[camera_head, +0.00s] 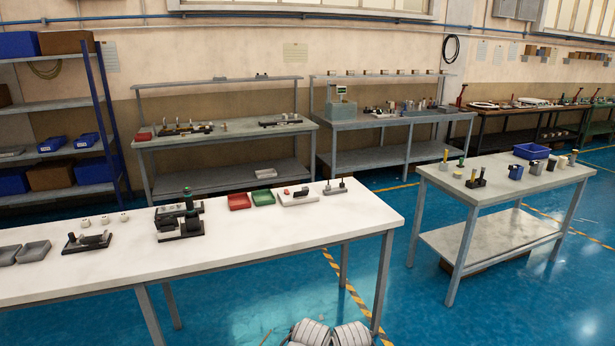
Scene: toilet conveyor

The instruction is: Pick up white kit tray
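The white kit tray (298,201) sits on the white-topped table (340,225), toward its far right part. It is a shallow white tray with small parts in it, one of them reddish. A red tray (239,202) and a green tray (263,198) stand to its left, and a grey block with dark pegs (335,188) stands just to its right. Grey-white rounded parts, apparently mine, show at the bottom edge. Neither gripper can be made out, and nothing touches the kit tray.
A dark fixture with a green cylinder (188,200), a black stand (87,241) and grey trays (33,251) occupy the table's left. The table's right end is clear. A grey table (508,177) with a blue bin (531,151) stands right, across open blue floor.

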